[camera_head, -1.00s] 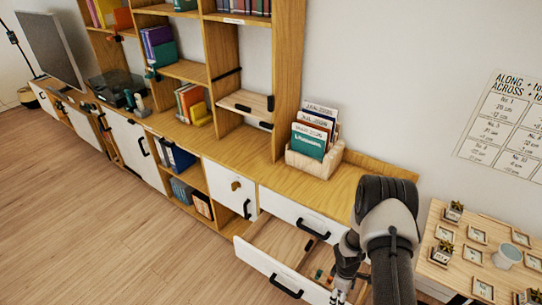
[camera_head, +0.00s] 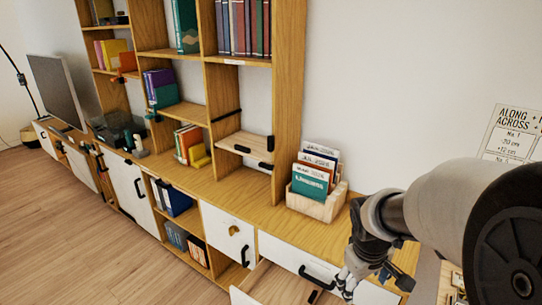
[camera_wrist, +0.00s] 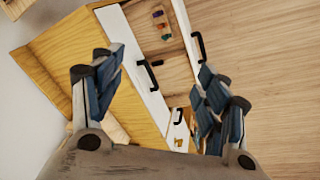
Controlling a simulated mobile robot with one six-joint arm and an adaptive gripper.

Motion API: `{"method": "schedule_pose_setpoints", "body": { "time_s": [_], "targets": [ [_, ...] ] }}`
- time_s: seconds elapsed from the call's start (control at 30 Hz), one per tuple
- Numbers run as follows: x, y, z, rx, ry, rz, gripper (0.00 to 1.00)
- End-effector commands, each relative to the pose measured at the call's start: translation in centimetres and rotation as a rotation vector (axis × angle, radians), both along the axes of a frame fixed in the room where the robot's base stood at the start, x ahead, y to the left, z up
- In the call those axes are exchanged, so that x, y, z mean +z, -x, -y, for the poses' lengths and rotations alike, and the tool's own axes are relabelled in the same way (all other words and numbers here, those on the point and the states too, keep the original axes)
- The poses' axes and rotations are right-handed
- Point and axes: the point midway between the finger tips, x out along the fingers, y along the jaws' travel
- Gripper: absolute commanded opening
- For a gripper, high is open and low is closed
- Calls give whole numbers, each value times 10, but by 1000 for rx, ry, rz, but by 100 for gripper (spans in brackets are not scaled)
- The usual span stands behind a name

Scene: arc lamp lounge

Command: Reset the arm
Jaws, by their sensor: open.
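My gripper (camera_head: 350,286) is at the lower right of the head view, in front of the cabinet and near an open drawer. In the wrist view my gripper (camera_wrist: 150,95) has its two blue-padded fingers spread wide with nothing between them. My arm reaches in from the right edge of the head view, raised over the right end of the cabinet. The open drawer (camera_head: 270,282) is partly cut off at the bottom of the head view. The wrist view shows the drawer (camera_wrist: 180,70) with a few small coloured items (camera_wrist: 162,24) inside.
A wooden file box (camera_head: 318,205) with cards stands on the cabinet top, left of my arm. Tall shelves with books (camera_head: 243,28) rise behind the cabinet. A chart (camera_head: 515,130) hangs on the wall at right. The wood floor (camera_head: 70,220) at left is clear.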

Motion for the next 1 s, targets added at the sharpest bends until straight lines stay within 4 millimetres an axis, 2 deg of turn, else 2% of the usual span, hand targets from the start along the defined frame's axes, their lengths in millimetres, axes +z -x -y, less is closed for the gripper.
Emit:
{"method": "schedule_pose_setpoints", "body": {
  "time_s": [0.03, 0.1, 0.2, 0.33, 0.5, 0.6, 0.7, 1.0],
  "targets": [
    [15, 14, -6, -29, -12, 33, 68],
    [33, 36, -15, -74, -35, 64, 68],
    [52, 69, -27, -137, -74, 108, 68],
    [67, 114, -42, -210, -131, 161, 68],
    [70, 163, -58, -280, -204, 212, 68],
    [68, 180, -64, -306, -234, 229, 68],
    [67, 190, -68, -319, -251, 237, 68],
    [67, 193, -69, -325, -257, 238, 68]
  ]
}}
